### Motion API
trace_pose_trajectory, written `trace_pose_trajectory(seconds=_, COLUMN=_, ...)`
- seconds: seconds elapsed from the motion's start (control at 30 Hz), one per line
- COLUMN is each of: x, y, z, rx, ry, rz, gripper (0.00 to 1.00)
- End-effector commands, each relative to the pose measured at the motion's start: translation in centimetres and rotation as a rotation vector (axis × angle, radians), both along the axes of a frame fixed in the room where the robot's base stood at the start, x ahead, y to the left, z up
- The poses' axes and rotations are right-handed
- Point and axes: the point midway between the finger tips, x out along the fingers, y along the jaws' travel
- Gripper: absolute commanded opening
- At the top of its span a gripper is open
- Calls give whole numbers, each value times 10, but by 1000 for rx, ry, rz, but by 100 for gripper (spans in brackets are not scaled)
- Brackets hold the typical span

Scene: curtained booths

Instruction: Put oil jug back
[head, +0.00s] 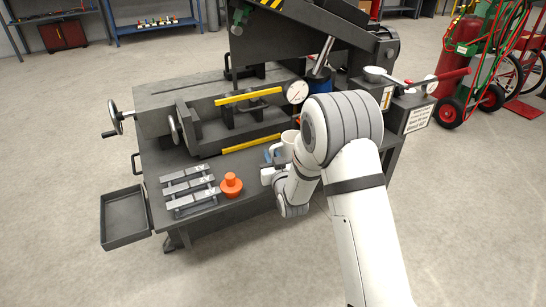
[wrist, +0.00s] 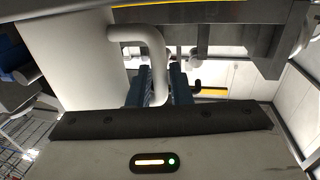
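A white jug (head: 287,147) with a looped handle is at the right front of the machine's bench, partly hidden by my arm. In the wrist view the pale jug body (wrist: 85,60) fills the left side, and its handle (wrist: 154,55) curves down between my fingers. My gripper (head: 269,157) is at the jug's left side in the head view. In the wrist view my gripper's blue fingers (wrist: 162,85) stand close on both sides of the handle and look shut on it. The jug's base is hidden, so I cannot tell whether it touches the bench.
The dark bench (head: 215,222) carries an orange knobbed object (head: 231,185) and several grey metal bars (head: 188,187). A machine vise (head: 235,118) stands behind, with a round dial gauge (head: 297,92). An empty tray (head: 125,217) juts out at left. The floor in front is clear.

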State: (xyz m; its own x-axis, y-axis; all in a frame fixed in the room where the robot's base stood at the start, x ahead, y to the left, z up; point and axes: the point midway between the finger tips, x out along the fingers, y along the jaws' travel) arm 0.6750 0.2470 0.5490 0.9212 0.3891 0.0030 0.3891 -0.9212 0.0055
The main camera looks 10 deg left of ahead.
Motion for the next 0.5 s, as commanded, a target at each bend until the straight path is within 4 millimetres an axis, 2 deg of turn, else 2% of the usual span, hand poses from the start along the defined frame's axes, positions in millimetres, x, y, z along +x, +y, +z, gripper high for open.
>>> trace_pose_trajectory(seconds=0.03, x=0, y=0, z=0, rx=0, ry=0, rz=0, gripper=23)
trace_pose_trajectory(seconds=0.2, x=0, y=0, z=0, rx=0, ry=0, rz=0, gripper=35)
trace_pose_trajectory(seconds=0.5, x=0, y=1, z=5, rx=0, ry=0, rz=1, gripper=35)
